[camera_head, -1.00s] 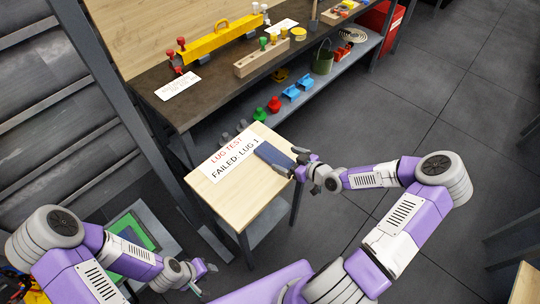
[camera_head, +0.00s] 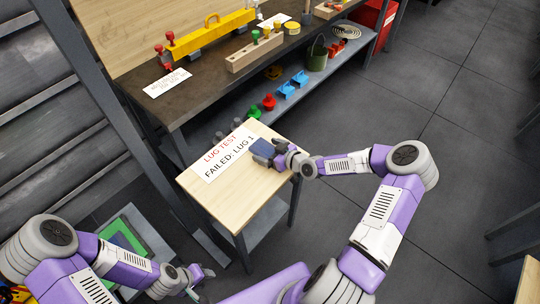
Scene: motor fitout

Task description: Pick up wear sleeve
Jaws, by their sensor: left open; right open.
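I cannot pick out for certain which thing is the wear sleeve. A dark blue block (camera_head: 262,148) is at the right edge of the small wooden table (camera_head: 240,204), beside a printed sheet. My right gripper (camera_head: 281,156) is open right at this block, and its fingers partly cover it. I cannot tell whether they touch it. My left gripper (camera_head: 205,280) is open and empty at the lower left, low in front of the small table and away from the block.
The sheet (camera_head: 225,155) reads "LUG TEST FAILED: LUG 1". The workbench (camera_head: 190,97) behind carries a yellow bar (camera_head: 210,34) and a wooden peg block (camera_head: 255,53). Its lower shelf holds red (camera_head: 268,102), green and blue (camera_head: 286,90) parts. A green-framed tray (camera_head: 125,236) stands lower left.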

